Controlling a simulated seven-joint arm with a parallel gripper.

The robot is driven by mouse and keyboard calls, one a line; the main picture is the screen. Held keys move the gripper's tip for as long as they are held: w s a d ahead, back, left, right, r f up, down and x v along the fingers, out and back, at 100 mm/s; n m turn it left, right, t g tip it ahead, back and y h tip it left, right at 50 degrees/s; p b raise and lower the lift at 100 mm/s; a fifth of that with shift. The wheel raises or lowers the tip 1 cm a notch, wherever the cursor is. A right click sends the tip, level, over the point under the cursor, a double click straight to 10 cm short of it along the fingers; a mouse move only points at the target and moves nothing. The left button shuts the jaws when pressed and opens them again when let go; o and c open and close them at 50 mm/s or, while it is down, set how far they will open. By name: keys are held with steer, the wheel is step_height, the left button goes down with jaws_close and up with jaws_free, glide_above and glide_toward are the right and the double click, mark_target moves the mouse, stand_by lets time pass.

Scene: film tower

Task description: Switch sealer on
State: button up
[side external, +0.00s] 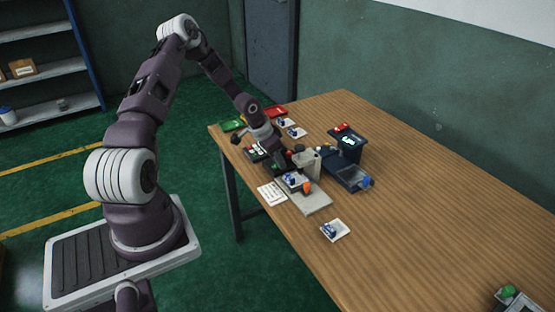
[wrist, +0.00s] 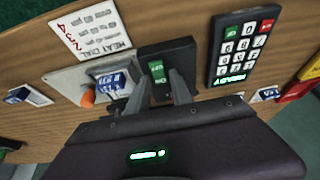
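In the wrist view a green rocker switch (wrist: 157,71) sits on a dark box (wrist: 183,53) beside the sealer's grey plate (wrist: 65,78). Its lettering is too small to read surely. My gripper (wrist: 160,84) is open, its two fingers apart and empty, pointing at the switch from just below it in the picture; contact cannot be told. The sealer's plate carries a blue-and-white piece (wrist: 113,84) and an orange knob (wrist: 88,97). In the side view the grey plate (side external: 316,204) and orange knob (side external: 307,187) show near the table's edge, while my gripper (side external: 281,166) partly hides the switch area.
A keypad (wrist: 243,47) with a lit green display stands right of the switch. A dark blue machine (side external: 347,150) stands behind the sealer. A small white tray (side external: 335,230) lies in front. The table's right side is mostly clear.

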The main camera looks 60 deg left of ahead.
jaws_close()
steer(key=shift+w+g, duration=0.3)
steer(key=shift+g, duration=0.9)
steer(key=shift+o, duration=2.2)
jaws_free()
